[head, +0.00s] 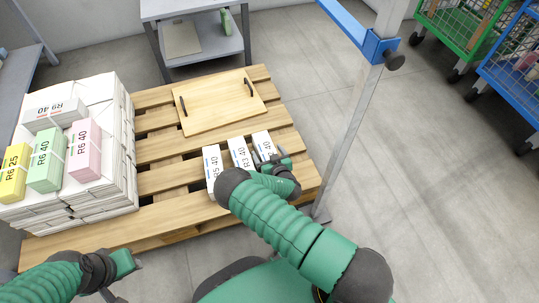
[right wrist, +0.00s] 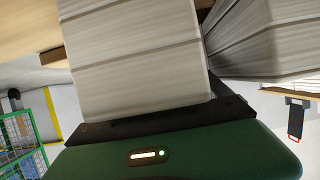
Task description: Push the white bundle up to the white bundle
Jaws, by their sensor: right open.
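Three white bundles with printed labels stand in a row on the wooden pallet: a left one (head: 212,163), a middle one (head: 239,152) and a right one (head: 263,143). Narrow gaps show between them. My right gripper (head: 274,160) is open at the near end of the right bundle and partly covers it. In the right wrist view, a white bundle (right wrist: 135,60) fills the space right in front of the dark gripper edge (right wrist: 155,122). Another white bundle (right wrist: 265,40) stands at an angle beside it. Contact is hard to tell. My left gripper (head: 128,266) is low at the left, away from the bundles.
A wooden board with two black handles (head: 217,100) lies on the pallet (head: 160,215) behind the bundles. A tall stack of paper (head: 110,160) with coloured bundles on top stands at left. A metal post (head: 352,130) rises right of the pallet. Wheeled cages (head: 510,75) stand far right.

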